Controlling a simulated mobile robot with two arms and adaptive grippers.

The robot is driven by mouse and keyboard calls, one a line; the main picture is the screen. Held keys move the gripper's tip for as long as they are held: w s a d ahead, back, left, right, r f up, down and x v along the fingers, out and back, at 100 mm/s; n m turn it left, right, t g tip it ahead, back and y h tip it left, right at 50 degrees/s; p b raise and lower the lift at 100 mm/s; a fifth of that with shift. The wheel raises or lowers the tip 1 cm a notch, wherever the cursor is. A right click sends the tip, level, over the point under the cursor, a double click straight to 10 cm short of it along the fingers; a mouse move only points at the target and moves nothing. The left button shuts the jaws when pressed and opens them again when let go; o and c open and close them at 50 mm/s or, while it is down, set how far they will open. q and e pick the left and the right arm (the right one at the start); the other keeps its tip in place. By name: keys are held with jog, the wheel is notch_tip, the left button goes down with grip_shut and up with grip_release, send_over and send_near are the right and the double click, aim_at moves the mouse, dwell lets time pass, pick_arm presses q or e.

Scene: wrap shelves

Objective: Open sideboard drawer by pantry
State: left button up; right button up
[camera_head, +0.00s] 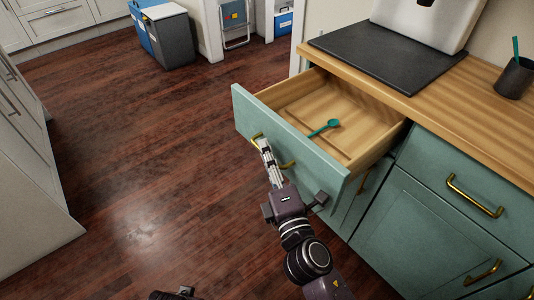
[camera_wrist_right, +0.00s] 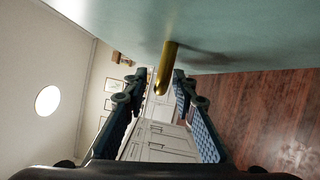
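The green sideboard drawer (camera_head: 290,146) stands pulled well out, its wooden inside showing. A teal spoon (camera_head: 324,128) lies in it. The drawer's brass handle (camera_head: 287,164) is partly hidden behind my right gripper (camera_head: 260,143). In the right wrist view, the handle (camera_wrist_right: 166,68) sits between the two fingers of my right gripper (camera_wrist_right: 161,82). Gaps show between the fingers and the handle, so the gripper looks open around it. The green drawer front (camera_wrist_right: 230,35) fills the top of that view. My left gripper cannot be made out; only a dark part shows at the bottom edge.
A wooden countertop (camera_head: 440,108) holds a black mat (camera_head: 385,55) and a dark cup (camera_head: 514,78). Closed green drawers and doors (camera_head: 425,235) are to the right. White cabinets (camera_head: 25,150) stand left, grey and blue bins (camera_head: 170,38) at the back. The wooden floor (camera_head: 140,150) is clear.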

jog(key=v, duration=0.7)
jog(key=shift+s, duration=0.2)
jog(key=shift+f, duration=0.15)
dwell(0.4)
